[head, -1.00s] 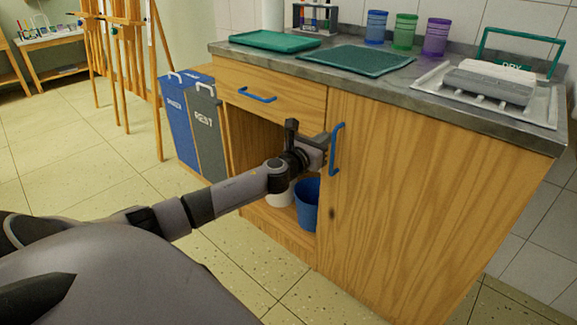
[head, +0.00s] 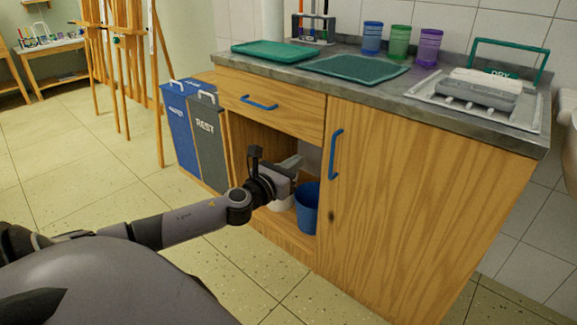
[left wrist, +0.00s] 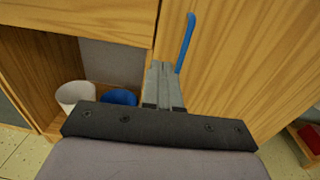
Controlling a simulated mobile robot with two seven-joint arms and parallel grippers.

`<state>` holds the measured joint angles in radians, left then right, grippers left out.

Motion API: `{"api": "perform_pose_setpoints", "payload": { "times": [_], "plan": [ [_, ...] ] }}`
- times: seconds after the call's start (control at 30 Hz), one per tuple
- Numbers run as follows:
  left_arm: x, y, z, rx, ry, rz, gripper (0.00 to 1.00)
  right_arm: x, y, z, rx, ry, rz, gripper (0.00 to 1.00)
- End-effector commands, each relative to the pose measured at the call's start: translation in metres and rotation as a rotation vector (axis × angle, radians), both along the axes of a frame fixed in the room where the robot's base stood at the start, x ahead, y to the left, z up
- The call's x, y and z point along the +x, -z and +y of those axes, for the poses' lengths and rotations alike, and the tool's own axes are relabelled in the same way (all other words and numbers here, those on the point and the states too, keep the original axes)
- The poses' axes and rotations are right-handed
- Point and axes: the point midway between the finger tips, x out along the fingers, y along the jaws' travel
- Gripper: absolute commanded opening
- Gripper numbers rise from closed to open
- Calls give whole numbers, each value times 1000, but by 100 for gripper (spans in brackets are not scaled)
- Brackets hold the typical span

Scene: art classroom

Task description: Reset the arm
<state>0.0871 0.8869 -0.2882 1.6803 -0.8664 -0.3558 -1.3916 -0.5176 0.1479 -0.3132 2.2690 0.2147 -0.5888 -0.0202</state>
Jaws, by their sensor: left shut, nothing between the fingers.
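My left gripper (head: 294,164) is in front of the open lower compartment of the wooden cabinet, left of the blue door handle (head: 336,154). Its fingers are shut with nothing between them, and a gap shows between them and the handle. In the left wrist view the shut fingers (left wrist: 163,85) point toward the cabinet, with the blue handle (left wrist: 185,42) just beyond and to the right. My right gripper is in neither view.
The open compartment holds a blue bucket (head: 307,208) and a white container (head: 281,203). A drawer with a blue handle (head: 259,103) is above. Blue (head: 180,125) and grey (head: 209,140) bins stand left of the cabinet. The floor at left is mostly clear.

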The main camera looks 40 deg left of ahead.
Motion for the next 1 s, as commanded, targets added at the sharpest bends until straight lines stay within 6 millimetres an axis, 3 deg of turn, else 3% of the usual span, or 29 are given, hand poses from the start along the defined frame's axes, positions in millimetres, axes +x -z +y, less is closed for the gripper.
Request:
{"api": "perform_pose_setpoints", "payload": {
  "times": [0.2,0.57,0.67,0.77,0.87,1.0],
  "plan": [
    [-16,0,0,-1,0,1,0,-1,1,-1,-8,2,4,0],
    [-20,0,-1,-2,0,0,0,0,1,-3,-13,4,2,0],
    [-24,9,-9,-77,5,11,0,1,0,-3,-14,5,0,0],
    [-36,33,-36,-322,9,47,0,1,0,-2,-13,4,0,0],
    [-59,67,-80,-743,-10,113,0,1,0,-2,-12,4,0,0],
    [-103,106,-154,-1440,-106,235,0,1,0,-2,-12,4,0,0]
  ]
}}
